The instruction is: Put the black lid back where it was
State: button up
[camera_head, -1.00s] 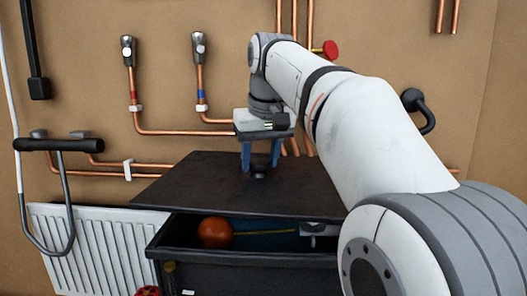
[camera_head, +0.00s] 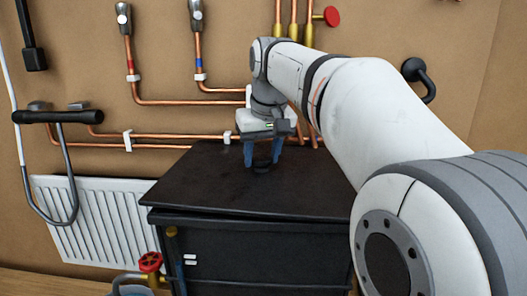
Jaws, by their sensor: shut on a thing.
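The black lid (camera_head: 220,183) is a flat dark panel with a small knob (camera_head: 262,162) near its middle. My gripper (camera_head: 263,158) points down and its blue fingers are shut on the knob. The lid lies over the top of the black bin (camera_head: 262,250) and hides what is inside. Its front edge lies along the bin's front rim, with a thin uneven line between them. I cannot tell whether it sits flush all round.
A white radiator (camera_head: 95,220) stands at the left, with a black bar and hose (camera_head: 62,118) above it. Copper pipes (camera_head: 165,137) run along the wall behind. A red valve wheel (camera_head: 150,262) sits low, left of the bin. My arm fills the right side.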

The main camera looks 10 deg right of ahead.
jog(key=shift+f+b, duration=0.3)
jog(key=shift+f, duration=0.05)
jog(key=o, duration=1.5)
